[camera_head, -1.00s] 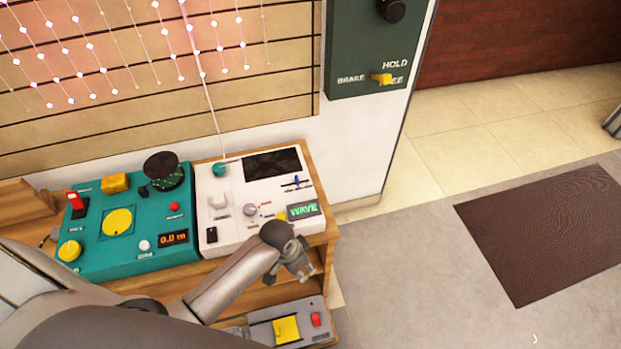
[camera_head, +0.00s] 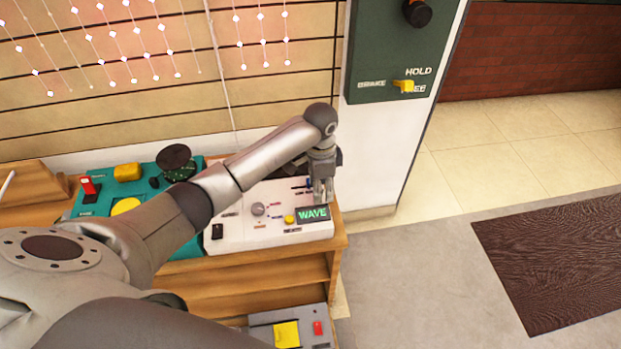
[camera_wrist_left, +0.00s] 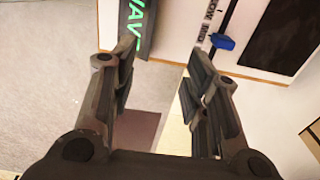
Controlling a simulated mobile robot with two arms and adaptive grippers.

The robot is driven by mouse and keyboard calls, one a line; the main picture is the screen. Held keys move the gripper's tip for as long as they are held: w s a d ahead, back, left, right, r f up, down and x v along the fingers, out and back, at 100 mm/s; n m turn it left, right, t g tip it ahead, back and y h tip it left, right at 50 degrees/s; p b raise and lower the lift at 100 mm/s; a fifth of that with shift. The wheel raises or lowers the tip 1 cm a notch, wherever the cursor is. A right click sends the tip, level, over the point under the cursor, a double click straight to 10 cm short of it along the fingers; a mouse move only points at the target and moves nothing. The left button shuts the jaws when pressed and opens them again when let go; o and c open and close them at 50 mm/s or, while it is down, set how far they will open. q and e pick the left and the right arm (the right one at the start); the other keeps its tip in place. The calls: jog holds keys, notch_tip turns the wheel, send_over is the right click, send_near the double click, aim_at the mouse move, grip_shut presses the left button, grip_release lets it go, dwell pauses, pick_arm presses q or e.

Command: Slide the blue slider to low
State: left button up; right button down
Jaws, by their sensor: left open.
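The blue slider (camera_wrist_left: 222,42) sits on a dark slot in the white panel (camera_wrist_left: 180,35), beside printed "LOW" and "MID" labels, in the left wrist view. In the head view only a small bit of the blue slider (camera_head: 309,182) shows beside my gripper. My left gripper (camera_head: 322,198) points down over the right end of the white panel (camera_head: 235,238). In the left wrist view my left gripper (camera_wrist_left: 160,55) is open and empty, with the slider to the right of both fingers. It appears apart from the slider. My right gripper is not in view.
A green "WAVE" display (camera_head: 313,214), a grey knob (camera_head: 258,209) and a yellow button (camera_head: 289,219) are near the gripper. A teal panel (camera_head: 88,203) lies to the left, partly behind my arm. A green wall panel (camera_head: 375,60) hangs behind. Open floor is at right.

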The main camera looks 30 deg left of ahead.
pick_arm(q)
notch_tip(320, 180, up, 5)
send_over(308, 183)
jog(key=w, duration=0.1)
notch_tip(308, 183, down, 10)
jog(key=shift+f, duration=0.15)
grip_shut()
dwell(0.3)
